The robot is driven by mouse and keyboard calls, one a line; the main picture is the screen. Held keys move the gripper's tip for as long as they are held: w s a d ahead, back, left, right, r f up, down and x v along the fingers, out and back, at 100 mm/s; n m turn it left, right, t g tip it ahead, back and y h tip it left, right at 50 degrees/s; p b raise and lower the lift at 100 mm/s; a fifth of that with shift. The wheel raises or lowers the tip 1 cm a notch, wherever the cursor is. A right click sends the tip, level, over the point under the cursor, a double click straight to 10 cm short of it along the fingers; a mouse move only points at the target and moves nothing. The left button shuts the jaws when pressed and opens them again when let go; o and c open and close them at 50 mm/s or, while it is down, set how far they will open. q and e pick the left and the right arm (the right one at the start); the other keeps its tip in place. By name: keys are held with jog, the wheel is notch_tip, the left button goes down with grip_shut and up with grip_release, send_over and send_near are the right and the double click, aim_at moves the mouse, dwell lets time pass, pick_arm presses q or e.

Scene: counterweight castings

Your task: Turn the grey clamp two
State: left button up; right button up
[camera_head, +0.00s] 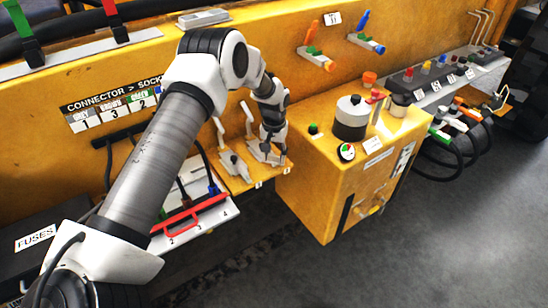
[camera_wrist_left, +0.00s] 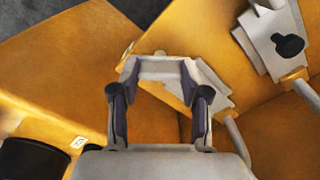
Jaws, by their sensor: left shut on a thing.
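Grey clamp two (camera_head: 254,147) is the right one of two toggle clamps on the yellow ledge, beside the yellow box. Its pale lever rises up and to the left. My left gripper (camera_head: 274,150) is at this clamp, shut on it, and covers part of it. In the left wrist view my left gripper (camera_wrist_left: 159,95) has its fingers apart with a pale part at their tips. The clamp's plate (camera_wrist_left: 218,92) shows just right of the fingers. The exact grip point is hard to make out. My right gripper is not in view.
Grey clamp one (camera_head: 231,163) stands close by on the left; it also shows in the left wrist view (camera_wrist_left: 272,42). The yellow box (camera_head: 315,190) with a black-and-white canister (camera_head: 351,118) is close on the right. A red handle (camera_head: 188,215) lies lower left.

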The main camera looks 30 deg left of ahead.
aim_at(274, 156)
pick_arm(q)
jog(key=m+b, duration=0.1)
jog(key=m, duration=0.2)
jog(key=shift+f+m, duration=0.1)
jog(key=shift+m, duration=0.2)
jog(key=shift+m+b, duration=0.5)
jog(key=shift+m, duration=1.3)
jog(key=o, duration=1.1)
jog(key=shift+o, duration=0.2)
notch_tip(274, 156, up, 12)
